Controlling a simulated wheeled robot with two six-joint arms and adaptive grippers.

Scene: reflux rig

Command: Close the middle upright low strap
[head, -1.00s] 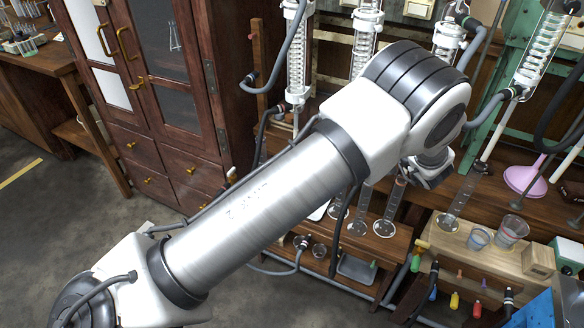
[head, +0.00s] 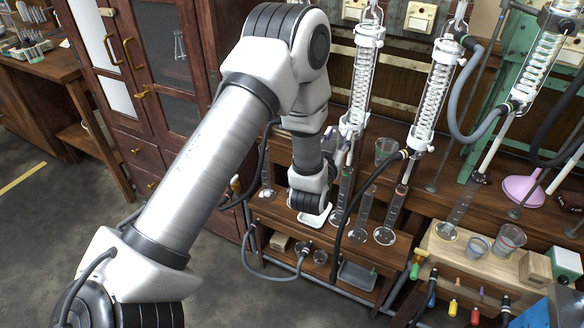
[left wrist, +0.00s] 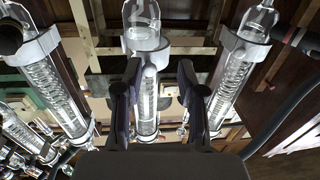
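Clear coil condensers with white collars stand along the rig. The middle upright condenser (head: 357,75) shows beside my left arm in the head view, with its low strap (head: 352,124) around its lower end. In the left wrist view a condenser (left wrist: 147,98) stands between my left fingers, with a white collar (left wrist: 147,54) near its large end. I cannot tell whether the strap is open. My left gripper (left wrist: 160,95) is open and empty; in the head view it (head: 337,146) is small and partly hidden, just below the low strap. My right gripper is not in view.
Another upright condenser (head: 437,92) and a tilted one (head: 540,65) stand to the right, with grey hoses. Glass cylinders (head: 390,215) stand on the wooden bench below. A pink funnel (head: 522,188) is at the right. A cabinet (head: 165,80) is at the left.

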